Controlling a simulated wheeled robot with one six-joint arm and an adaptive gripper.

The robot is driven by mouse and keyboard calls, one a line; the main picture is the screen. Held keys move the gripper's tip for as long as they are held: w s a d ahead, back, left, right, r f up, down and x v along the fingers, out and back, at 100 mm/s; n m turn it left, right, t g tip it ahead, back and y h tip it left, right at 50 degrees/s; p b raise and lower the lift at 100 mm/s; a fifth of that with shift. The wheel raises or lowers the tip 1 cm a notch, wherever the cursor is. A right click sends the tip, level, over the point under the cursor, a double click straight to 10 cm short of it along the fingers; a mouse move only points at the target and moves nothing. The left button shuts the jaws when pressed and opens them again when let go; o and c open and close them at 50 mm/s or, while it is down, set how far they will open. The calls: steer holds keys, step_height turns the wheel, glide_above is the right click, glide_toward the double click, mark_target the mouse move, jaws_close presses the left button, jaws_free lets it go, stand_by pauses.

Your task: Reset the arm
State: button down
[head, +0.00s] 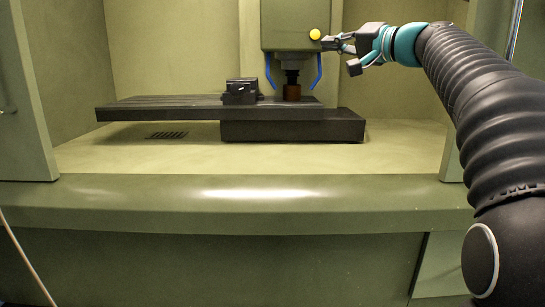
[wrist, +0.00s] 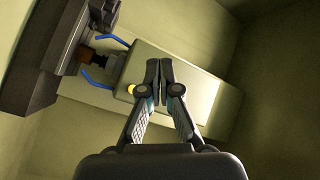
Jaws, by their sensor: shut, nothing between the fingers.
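My arm (head: 475,100) reaches in from the right of the head view into the open machine enclosure. My gripper (head: 326,42) is at the upper middle, beside the green spindle head (head: 289,25). In the wrist view, my gripper (wrist: 159,72) has its two fingers together with nothing between them. A yellow round button (head: 315,34) sits by the fingertips in the head view. In the wrist view the yellow button (wrist: 131,89) shows to the left of the fingers, partly hidden. Whether the fingers touch the spindle head, I cannot tell.
Below the spindle head are a dark tool holder (head: 291,90) and blue coolant hoses (head: 319,70). A black vise (head: 240,91) stands on the long dark machine table (head: 160,107). The green front sill (head: 240,195) and side walls bound the opening. The enclosure floor (head: 110,155) is largely clear.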

steer(key=s+a+f+g+h, duration=0.2)
steer(key=s+f+h, duration=0.1)
steer(key=s+f, duration=0.65)
steer(key=s+a+f+g+h, duration=0.25)
steer(key=s+f, duration=0.45)
steer(key=f, duration=0.6)
steer(key=s+d+f+n+g+h, duration=0.1)
steer(key=s+d+f+h, duration=0.2)
steer(key=s+f, duration=0.7)
steer(key=s+d+f+n+g+h+p, duration=0.1)
steer(key=s+d+f+h, duration=0.3)
steer(key=s+f, duration=0.5)
step_height(320, 180, down, 3)
steer(key=shift+s+f+n+g, duration=0.15)
steer(key=shift+s+n+g, duration=0.2)
steer(key=shift+n+g, duration=0.35)
steer(key=shift+d, duration=0.1)
